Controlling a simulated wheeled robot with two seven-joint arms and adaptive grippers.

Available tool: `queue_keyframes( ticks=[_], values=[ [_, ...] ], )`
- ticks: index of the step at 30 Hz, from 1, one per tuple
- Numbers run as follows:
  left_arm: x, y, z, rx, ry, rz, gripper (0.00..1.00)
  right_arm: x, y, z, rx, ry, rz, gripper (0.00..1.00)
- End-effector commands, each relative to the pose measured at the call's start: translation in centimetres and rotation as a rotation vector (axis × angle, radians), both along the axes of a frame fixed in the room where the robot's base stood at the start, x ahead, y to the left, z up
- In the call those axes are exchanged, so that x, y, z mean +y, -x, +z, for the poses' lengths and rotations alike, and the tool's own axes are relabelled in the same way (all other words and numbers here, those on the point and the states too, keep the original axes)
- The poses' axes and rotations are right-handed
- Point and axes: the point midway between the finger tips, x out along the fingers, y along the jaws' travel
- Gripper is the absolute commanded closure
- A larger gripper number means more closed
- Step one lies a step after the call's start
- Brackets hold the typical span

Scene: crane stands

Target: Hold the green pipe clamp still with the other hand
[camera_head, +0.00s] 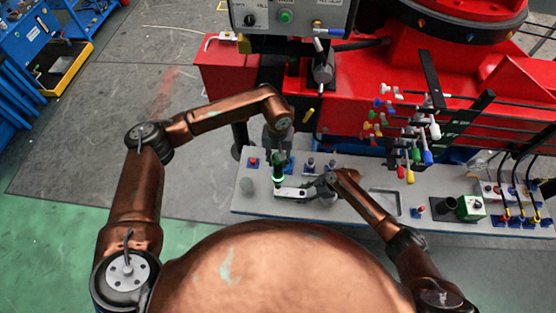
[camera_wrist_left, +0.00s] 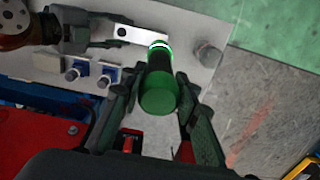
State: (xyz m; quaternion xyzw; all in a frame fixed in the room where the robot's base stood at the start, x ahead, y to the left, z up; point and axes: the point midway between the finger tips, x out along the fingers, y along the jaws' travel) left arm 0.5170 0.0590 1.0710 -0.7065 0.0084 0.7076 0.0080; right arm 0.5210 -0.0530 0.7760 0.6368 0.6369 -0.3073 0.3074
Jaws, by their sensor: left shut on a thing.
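The green pipe clamp (camera_wrist_left: 158,92) looks like an upright green cylinder with a black band and a bright green ring at its lower end. It also shows in the head view (camera_head: 278,171), over the light grey bench top (camera_head: 350,222). My left gripper (camera_head: 279,158) is above it, with a finger on each side, shut on it. A flat silver bar (camera_wrist_left: 130,34) reaches from beside the ring towards my right gripper (camera_head: 312,187). The right fingertips are at the bar's far end. Their grip on the bar is too unclear to tell.
Small blue-based fittings (camera_head: 311,163) stand close behind the bar. A short grey cylinder (camera_head: 246,185) stands left of the clamp. The red machine (camera_head: 345,85) with coloured levers is behind the bench. A green box (camera_head: 470,207) stands to the right.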

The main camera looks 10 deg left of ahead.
Motion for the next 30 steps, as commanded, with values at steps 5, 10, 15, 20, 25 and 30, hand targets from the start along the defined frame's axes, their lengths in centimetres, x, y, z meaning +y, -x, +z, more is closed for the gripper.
queue_keyframes(
  ticks=[5, 10, 15, 20, 25, 30],
  values=[
    [-0.1, -0.1, 0.2, -0.002, 0.002, 0.000, 1.00, 0.0, 0.0, 0.0, 0.001, 0.000, 0.001, 0.52],
    [-0.1, -0.1, 0.2, -0.002, 0.003, 0.000, 1.00, 0.0, 0.0, 0.0, 0.001, 0.000, 0.001, 0.50],
    [-0.1, -0.1, 0.2, -0.002, 0.003, 0.000, 1.00, -0.1, 0.0, 0.1, 0.001, 0.001, 0.001, 0.50],
    [-0.1, -0.1, 0.2, -0.002, 0.003, 0.000, 1.00, -1.1, 0.0, 1.2, 0.001, 0.001, -0.001, 0.50],
    [-0.1, -0.1, 0.2, -0.002, 0.003, -0.001, 1.00, -3.0, 0.0, 3.5, -0.001, 0.002, -0.001, 0.50],
    [-0.1, -0.1, 0.2, -0.002, 0.003, 0.000, 1.00, -5.0, -0.1, 6.0, -0.001, 0.002, 0.000, 0.50]
  ],
)
